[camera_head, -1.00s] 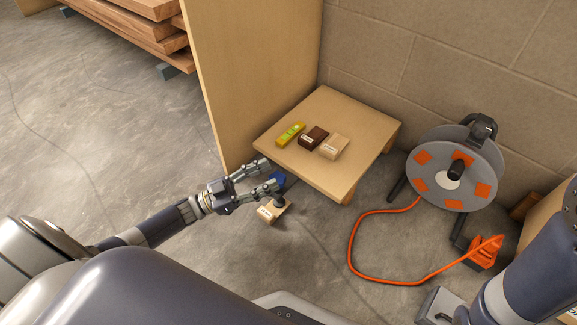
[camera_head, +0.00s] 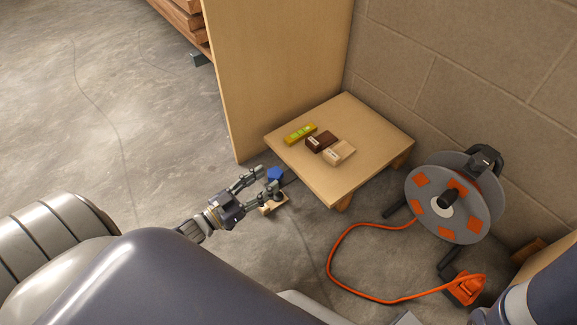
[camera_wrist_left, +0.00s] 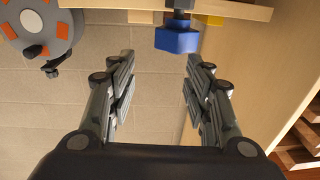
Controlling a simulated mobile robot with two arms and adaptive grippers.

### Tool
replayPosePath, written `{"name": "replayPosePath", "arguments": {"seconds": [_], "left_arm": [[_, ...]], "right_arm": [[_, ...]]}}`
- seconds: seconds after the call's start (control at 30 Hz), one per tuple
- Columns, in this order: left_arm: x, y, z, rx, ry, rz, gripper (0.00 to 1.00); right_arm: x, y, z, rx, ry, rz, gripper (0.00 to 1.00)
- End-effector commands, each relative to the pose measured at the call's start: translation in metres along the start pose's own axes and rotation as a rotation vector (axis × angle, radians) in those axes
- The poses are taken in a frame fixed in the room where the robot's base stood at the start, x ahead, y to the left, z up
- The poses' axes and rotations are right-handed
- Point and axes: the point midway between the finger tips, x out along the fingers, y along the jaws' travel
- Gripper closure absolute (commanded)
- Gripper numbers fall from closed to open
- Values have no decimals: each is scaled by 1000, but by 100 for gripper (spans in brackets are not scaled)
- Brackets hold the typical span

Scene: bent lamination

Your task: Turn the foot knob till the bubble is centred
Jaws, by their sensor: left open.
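A low wooden table (camera_head: 372,145) stands in the corner. A yellow-green level (camera_head: 300,134) lies on its top; its bubble is too small to read. A blue foot knob (camera_head: 275,174) shows at the table's near left corner. In the left wrist view the blue knob (camera_wrist_left: 177,38) hangs under the table edge (camera_wrist_left: 110,4). My left gripper (camera_head: 269,180) is open and empty, its fingers pointing at the knob. In the left wrist view the knob sits just beyond the gap between the fingertips (camera_wrist_left: 160,58). My right gripper is out of view.
Dark brown (camera_head: 322,141) and tan (camera_head: 339,152) blocks lie beside the level. A wooden block (camera_head: 273,206) is on the floor below my gripper. A tall panel (camera_head: 275,75) stands behind, left of the table. A cable reel (camera_head: 455,197) with orange cord is at right.

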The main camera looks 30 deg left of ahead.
Motion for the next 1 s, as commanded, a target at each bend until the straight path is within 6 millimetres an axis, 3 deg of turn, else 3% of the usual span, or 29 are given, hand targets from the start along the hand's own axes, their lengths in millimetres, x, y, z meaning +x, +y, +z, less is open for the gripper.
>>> {"name": "replayPosePath", "arguments": {"seconds": [0.2,0.37,0.8,1.0], "left_arm": [[-11,-14,19,-1,-42,-25,54],[-3,-16,23,-2,-45,-28,54],[74,-18,28,-1,-43,-27,54],[92,-19,27,-1,-45,-27,54]], "right_arm": [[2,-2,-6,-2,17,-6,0],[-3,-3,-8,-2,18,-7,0],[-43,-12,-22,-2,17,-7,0],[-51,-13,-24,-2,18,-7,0]]}}
